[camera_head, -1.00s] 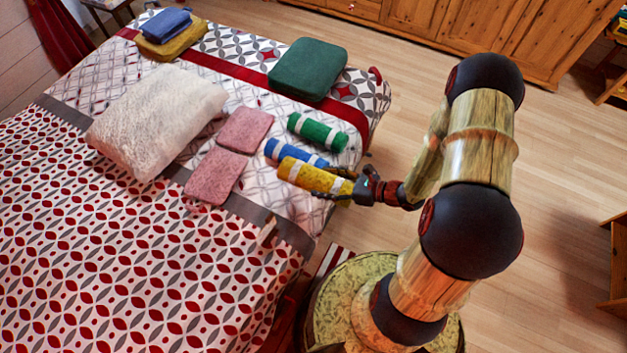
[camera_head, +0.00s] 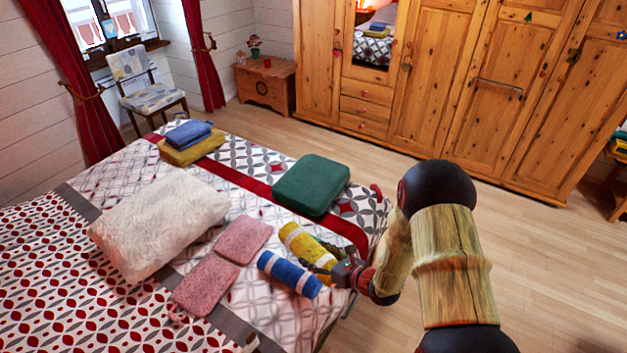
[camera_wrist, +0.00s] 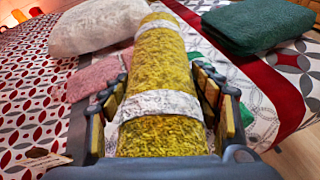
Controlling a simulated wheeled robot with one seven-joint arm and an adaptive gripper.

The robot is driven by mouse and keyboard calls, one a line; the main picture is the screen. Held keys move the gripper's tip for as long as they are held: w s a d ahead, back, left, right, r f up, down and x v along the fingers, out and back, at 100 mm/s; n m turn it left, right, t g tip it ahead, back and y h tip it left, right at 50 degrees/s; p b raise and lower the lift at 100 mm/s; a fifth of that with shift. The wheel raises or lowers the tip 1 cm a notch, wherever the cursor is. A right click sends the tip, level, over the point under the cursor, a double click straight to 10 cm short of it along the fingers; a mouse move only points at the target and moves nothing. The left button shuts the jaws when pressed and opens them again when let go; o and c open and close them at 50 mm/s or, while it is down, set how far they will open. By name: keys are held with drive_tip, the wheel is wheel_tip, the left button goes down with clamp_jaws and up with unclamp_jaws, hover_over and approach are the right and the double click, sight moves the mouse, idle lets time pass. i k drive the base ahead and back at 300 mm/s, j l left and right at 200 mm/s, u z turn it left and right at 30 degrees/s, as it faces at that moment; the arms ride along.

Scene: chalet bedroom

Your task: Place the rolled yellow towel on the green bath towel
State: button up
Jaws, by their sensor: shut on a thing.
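The rolled yellow towel (camera_head: 301,243), with white bands, is held in my gripper (camera_head: 326,262) above the right part of the bed. In the wrist view the yellow roll (camera_wrist: 155,62) runs lengthwise between the two fingers (camera_wrist: 160,85), which are shut on it. The green bath towel (camera_head: 312,184) is a folded dark green block on the bed, beyond the gripper. It shows at the upper right in the wrist view (camera_wrist: 258,22), apart from the roll.
A blue roll (camera_head: 290,275) lies on the bed close to the held roll. Two pink folded cloths (camera_head: 243,240) and a fluffy white pillow (camera_head: 160,220) are to the left. A blue-over-yellow towel stack (camera_head: 190,148) sits at the far side.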

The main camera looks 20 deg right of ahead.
sight(312, 176)
drive_tip(key=i+l+u, duration=0.15)
drive_tip(key=l+u, duration=0.25)
drive_tip(key=l, duration=0.35)
drive_tip(key=l+u, duration=0.4)
drive_tip(key=l, duration=0.35)
drive_tip(key=k+l+u, duration=0.1)
drive_tip(key=l+u, duration=0.35)
drive_tip(key=l, duration=0.3)
drive_tip(key=i+l+u, duration=0.6)
drive_tip(key=l, duration=0.3)
